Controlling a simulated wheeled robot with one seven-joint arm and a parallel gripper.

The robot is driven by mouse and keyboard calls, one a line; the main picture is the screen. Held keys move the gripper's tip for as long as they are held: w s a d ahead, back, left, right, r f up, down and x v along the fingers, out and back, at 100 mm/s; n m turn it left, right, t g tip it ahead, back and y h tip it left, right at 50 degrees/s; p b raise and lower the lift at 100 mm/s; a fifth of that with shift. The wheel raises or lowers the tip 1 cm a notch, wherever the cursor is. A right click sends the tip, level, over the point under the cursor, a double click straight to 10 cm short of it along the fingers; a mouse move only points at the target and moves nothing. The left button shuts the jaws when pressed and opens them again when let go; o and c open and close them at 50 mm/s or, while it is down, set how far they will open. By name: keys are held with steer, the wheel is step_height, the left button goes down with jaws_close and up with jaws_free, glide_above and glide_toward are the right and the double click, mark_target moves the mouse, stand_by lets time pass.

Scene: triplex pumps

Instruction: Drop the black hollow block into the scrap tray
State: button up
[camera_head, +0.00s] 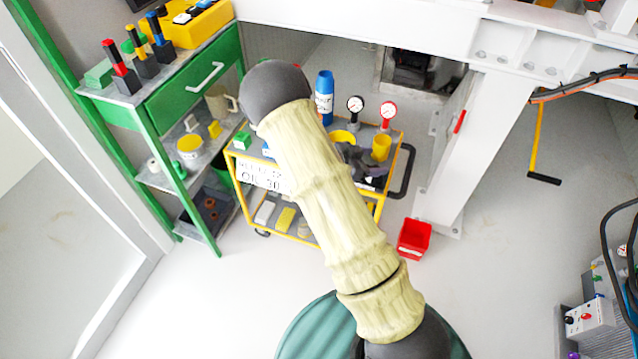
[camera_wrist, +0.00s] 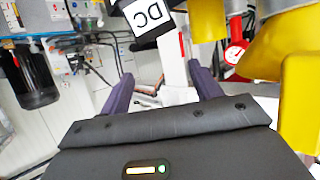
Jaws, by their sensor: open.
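My gripper (camera_wrist: 160,72) is open, with its two dark purple fingers apart and nothing seen between them. A black block (camera_wrist: 152,42) with a white label, its letters upside down, shows just beyond the fingertips in the wrist view. It looks apart from the fingers; its hollow does not show, so I cannot be sure it is the hollow block. In the head view dark shapes sit on the cart top, partly behind my arm, and I cannot tell block from gripper there. A dark tray (camera_head: 222,226) with brown rings is on the green bench's bottom shelf; I cannot tell whether it is the scrap tray.
The yellow-framed cart (camera_head: 386,196) carries a blue bottle (camera_head: 324,92), gauges and a yellow cup (camera_head: 381,148). A red bin (camera_head: 414,238) stands on the floor beside it. The green bench (camera_head: 190,95) is at left, a white frame at right. The front floor is clear.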

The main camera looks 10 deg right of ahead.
steer(key=p+v, duration=0.2)
steer(key=v, duration=1.3)
steer(key=shift+r, duration=0.15)
steer(key=w+a+r+n+t+y, duration=0.35)
steer(key=r+n+t+y, duration=0.35)
steer(key=y, duration=0.4)
steer(key=s+d+r+n+g+y, duration=0.15)
steer(key=s+n+g, duration=0.25)
steer(key=s, duration=0.6)
steer(key=s+d+n+g+y, duration=0.1)
steer(key=s+d+n+g, duration=0.3)
steer(key=s, duration=0.6)
step_height(320, 180, up, 21)
steer(key=a+t+p, duration=0.1)
steer(key=p, duration=2)
steer(key=shift+w+a+n, duration=0.4)
